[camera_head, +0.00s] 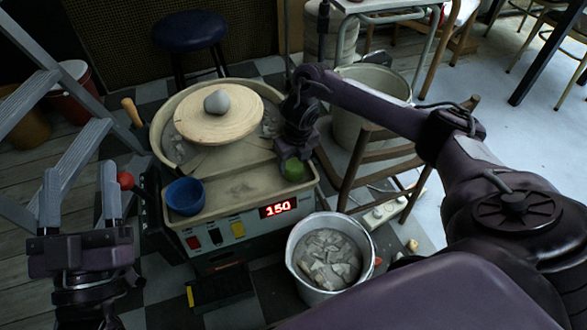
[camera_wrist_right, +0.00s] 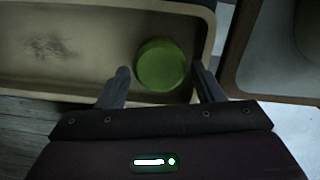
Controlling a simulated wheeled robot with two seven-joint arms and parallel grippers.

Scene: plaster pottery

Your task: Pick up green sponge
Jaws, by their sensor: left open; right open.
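The green sponge (camera_head: 295,170) is round and sits at the right front corner of the pottery wheel's tray (camera_head: 235,190). In the right wrist view the sponge (camera_wrist_right: 162,64) lies just ahead of the gripper, nearly between the fingertips. My right gripper (camera_wrist_right: 163,80) is open and empty, with one finger on each side of the sponge's near edge. In the head view the right gripper (camera_head: 293,158) is over the sponge and partly hides it. My left gripper (camera_head: 82,195) is open and empty at the left, away from the wheel.
A blue bowl (camera_head: 185,196) stands at the tray's left front. A grey clay lump (camera_head: 216,102) rests on the wheel head (camera_head: 230,118). A bucket of scraps (camera_head: 328,262) stands in front on the floor. A wooden chair (camera_head: 375,160) is close on the right.

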